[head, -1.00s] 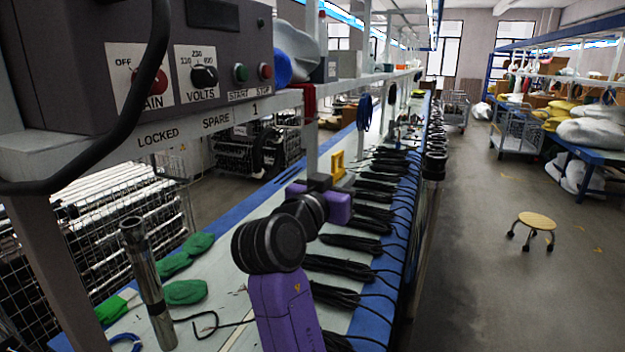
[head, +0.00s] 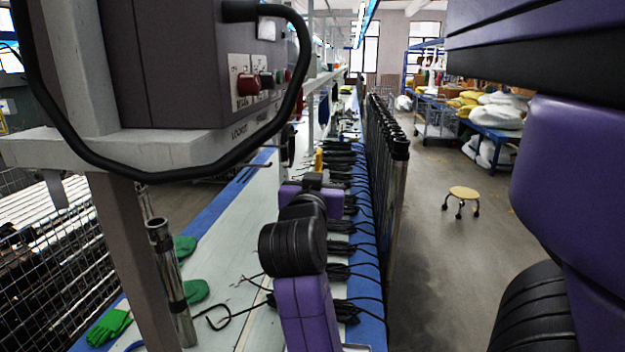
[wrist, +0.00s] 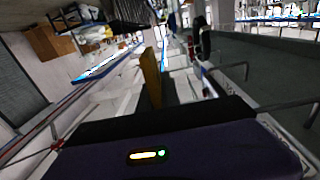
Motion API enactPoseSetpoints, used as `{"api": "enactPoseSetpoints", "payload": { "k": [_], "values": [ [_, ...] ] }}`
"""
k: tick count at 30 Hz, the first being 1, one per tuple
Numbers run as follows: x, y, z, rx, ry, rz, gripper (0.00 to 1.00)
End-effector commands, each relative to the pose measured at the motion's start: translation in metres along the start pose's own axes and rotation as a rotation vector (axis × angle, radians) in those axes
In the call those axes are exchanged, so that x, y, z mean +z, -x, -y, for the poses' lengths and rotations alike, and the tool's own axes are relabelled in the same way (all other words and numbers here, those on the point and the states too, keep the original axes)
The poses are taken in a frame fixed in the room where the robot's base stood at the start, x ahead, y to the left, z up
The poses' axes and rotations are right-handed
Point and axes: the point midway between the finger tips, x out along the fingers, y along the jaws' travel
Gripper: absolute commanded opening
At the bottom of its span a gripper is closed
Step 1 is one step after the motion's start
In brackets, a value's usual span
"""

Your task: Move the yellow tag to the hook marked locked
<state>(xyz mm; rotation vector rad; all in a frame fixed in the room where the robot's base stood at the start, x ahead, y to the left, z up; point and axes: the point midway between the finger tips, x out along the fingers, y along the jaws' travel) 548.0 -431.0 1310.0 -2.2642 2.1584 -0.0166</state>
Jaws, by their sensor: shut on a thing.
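The yellow tag (head: 319,159) is a small upright yellow piece at the tip of my gripper (head: 314,177) in the head view. In the wrist view the tag (wrist: 151,76) stands up from between the dark fingers of my gripper (wrist: 160,102), which are shut on it. In the head view it is over the bench, apart from the shelf. The word LOCKED (head: 239,131) is on the shelf edge below the control box, seen at a steep angle. Thin rods (head: 256,166) show below that edge; which one is the locked hook is unclear. A bent rod (wrist: 236,70) shows in the wrist view.
The grey control box (head: 180,65) with a thick black cable stands on the shelf (head: 150,143) at left. A grey post crosses the front left. Green gloves (head: 110,326), a metal tube (head: 170,280) and black cable bundles lie or stand at the bench. A stool (head: 461,194) is on the open floor.

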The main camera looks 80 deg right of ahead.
Motion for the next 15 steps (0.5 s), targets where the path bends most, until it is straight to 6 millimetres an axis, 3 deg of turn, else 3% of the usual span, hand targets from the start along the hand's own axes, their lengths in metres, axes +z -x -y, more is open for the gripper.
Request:
{"api": "enactPoseSetpoints", "payload": {
  "k": [15],
  "values": [
    [0.000, 0.003, 0.020, -0.033, 0.017, -0.001, 0.00]
  ]
}}
